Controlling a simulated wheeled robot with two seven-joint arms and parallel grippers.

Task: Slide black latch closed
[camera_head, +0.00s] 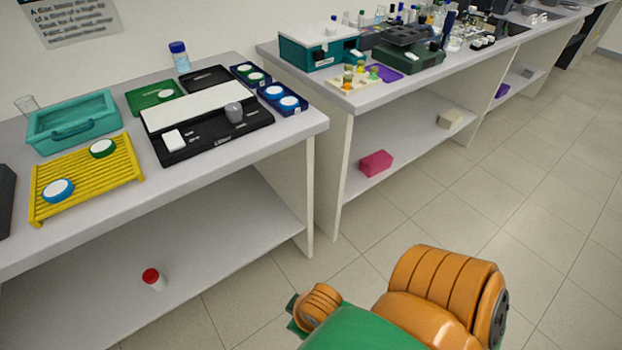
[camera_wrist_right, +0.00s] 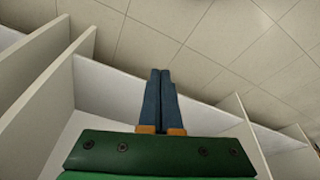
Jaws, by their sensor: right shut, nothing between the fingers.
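A black latch cannot be picked out with certainty. A black rig (camera_head: 215,137) with a white top plate, a grey knob (camera_head: 234,112) and a white block (camera_head: 174,140) lies on the left table. On the right bench, a teal box (camera_head: 298,54) with a white lid has small dark fittings on its front. My right gripper (camera_wrist_right: 160,72) shows in the right wrist view with its blue fingers together and empty, over a white shelf and the floor, apart from any object. My right arm shows at the bottom of the head view. My left gripper is out of view.
The left table (camera_head: 290,135) also holds a yellow rack (camera_head: 85,180), a teal tray (camera_head: 75,138) and blue holders with white discs. A dark green box (camera_head: 408,58) and small bottles crowd the right bench (camera_head: 335,98). A gap separates the tables; the tiled floor is clear.

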